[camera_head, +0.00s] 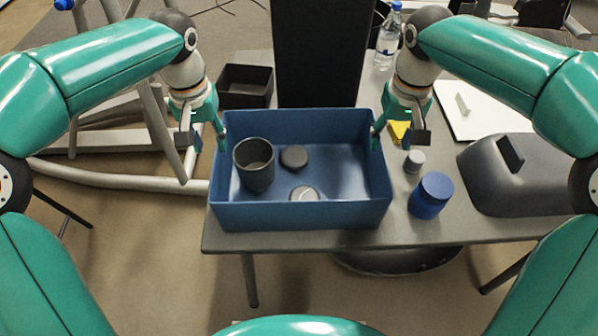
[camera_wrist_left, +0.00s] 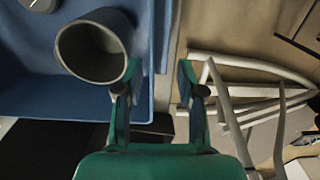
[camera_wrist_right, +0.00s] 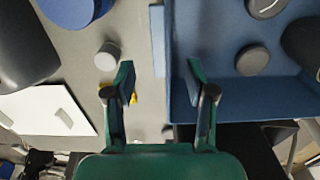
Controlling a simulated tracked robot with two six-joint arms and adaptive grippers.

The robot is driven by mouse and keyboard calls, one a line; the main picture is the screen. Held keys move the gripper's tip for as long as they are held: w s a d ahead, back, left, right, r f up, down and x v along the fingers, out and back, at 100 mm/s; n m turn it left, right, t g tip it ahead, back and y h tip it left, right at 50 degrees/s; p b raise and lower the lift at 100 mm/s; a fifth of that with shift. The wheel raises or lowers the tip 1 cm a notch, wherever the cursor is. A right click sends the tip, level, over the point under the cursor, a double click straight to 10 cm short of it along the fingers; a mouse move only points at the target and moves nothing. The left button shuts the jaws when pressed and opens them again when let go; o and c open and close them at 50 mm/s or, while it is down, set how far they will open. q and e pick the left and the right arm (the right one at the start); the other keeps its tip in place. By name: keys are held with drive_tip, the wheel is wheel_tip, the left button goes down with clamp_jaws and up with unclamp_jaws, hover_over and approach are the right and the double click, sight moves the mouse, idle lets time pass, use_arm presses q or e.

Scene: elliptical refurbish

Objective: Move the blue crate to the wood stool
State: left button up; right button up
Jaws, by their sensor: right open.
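The blue crate (camera_head: 300,216) sits on the grey table near its front edge. It holds a dark grey cup (camera_head: 254,172), a dark round lid (camera_head: 294,157) and a lighter round piece (camera_head: 304,193). My left gripper (camera_head: 203,140) is open at the crate's left wall, with the wall's edge between its spread fingers in the left wrist view (camera_wrist_left: 158,75). My right gripper (camera_head: 396,138) is open at the right wall, one finger inside and one outside, as the right wrist view (camera_wrist_right: 160,80) shows. I cannot tell whether the fingers touch the walls. No wood stool is recognizable.
A blue jar (camera_head: 431,196), a small grey cylinder (camera_head: 414,161) and a dark grey cover (camera_head: 520,180) stand right of the crate. A black bin (camera_head: 246,88) and a tall black panel (camera_head: 322,55) are behind it. A bottle (camera_head: 388,40) stands farther back. Pale frame tubes (camera_head: 110,175) lie left.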

sight(218, 164)
use_arm(q)
wheel_tip(218, 164, down, 8)
drive_tip(key=shift+f, duration=0.1)
use_arm(e)
wheel_tip(218, 164, down, 8)
drive_tip(key=shift+f, duration=0.1)
use_arm(q)
drive_tip(key=shift+c, duration=0.3)
use_arm(e)
drive_tip(key=shift+c, duration=0.3)
use_arm(q)
drive_tip(key=c, duration=0.5)
use_arm(e)
drive_tip(key=c, duration=0.5)
use_arm(q)
clamp_jaws()
use_arm(e)
clamp_jaws()
